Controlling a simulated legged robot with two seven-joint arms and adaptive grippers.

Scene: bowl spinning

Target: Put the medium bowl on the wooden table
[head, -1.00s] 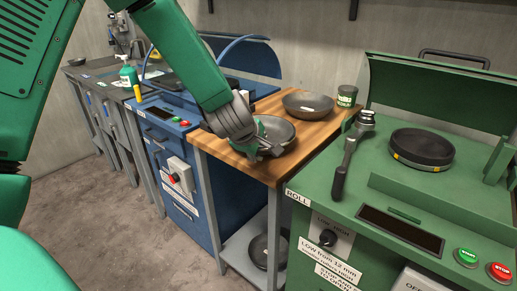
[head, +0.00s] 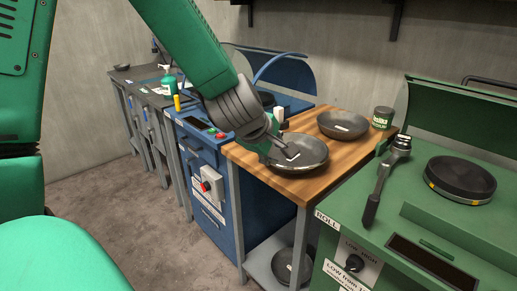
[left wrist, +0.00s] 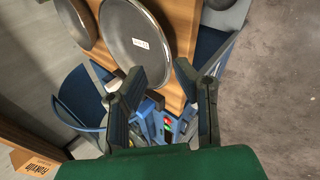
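The wooden table (head: 262,172) stands between the blue and green machines. A shallow grey metal bowl (head: 300,163) with a white label sits near its front left; it also shows in the left wrist view (left wrist: 125,28). A second grey bowl (head: 342,128) sits farther back on the table. A third bowl (head: 288,268) is on the shelf below. I cannot tell which is the medium one. My left gripper (head: 287,149) is over the near bowl's left side. Its fingers (left wrist: 160,78) are apart, with nothing visibly held between them; contact with the rim is unclear. My right gripper is out of view.
The green machine (head: 420,225) at right carries a black round disc (head: 460,178) and a dark-handled tool (head: 384,180). A green can (head: 382,118) stands at the table's back corner. The blue machine (head: 200,160) is left of the table.

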